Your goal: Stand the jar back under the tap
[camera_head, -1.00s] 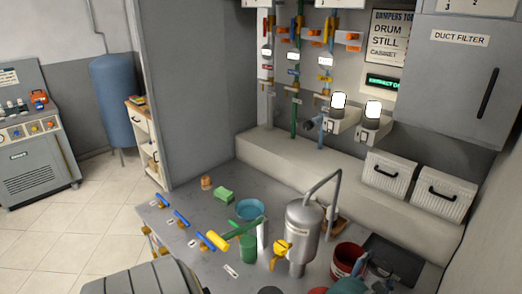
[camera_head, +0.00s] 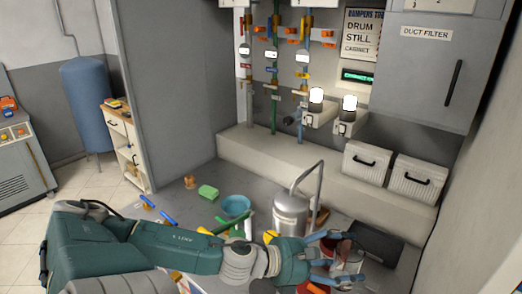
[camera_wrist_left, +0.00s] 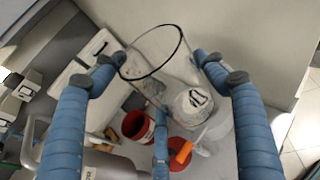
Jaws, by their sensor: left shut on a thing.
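The clear glass jar (camera_wrist_left: 152,68) with a dark rim shows in the left wrist view between the blue fingers of my left gripper (camera_wrist_left: 160,85), which is shut on it. The jar looks tilted, its mouth towards the upper left. In the head view my left gripper (camera_head: 335,270) is at the lower right, over the bench, and its fingers largely hide the jar. The steel still (camera_head: 291,214) stands just left of the gripper. Its yellow tap (camera_head: 270,236) shows at its lower left, partly hidden by my arm. My right gripper is out of view.
A red bucket (camera_wrist_left: 137,125) stands close to the gripper. A dark tray (camera_head: 380,245) lies to the right. A blue bowl (camera_head: 236,205) and a green sponge (camera_head: 208,192) lie left of the still. White bins (camera_head: 367,160) stand on the ledge behind.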

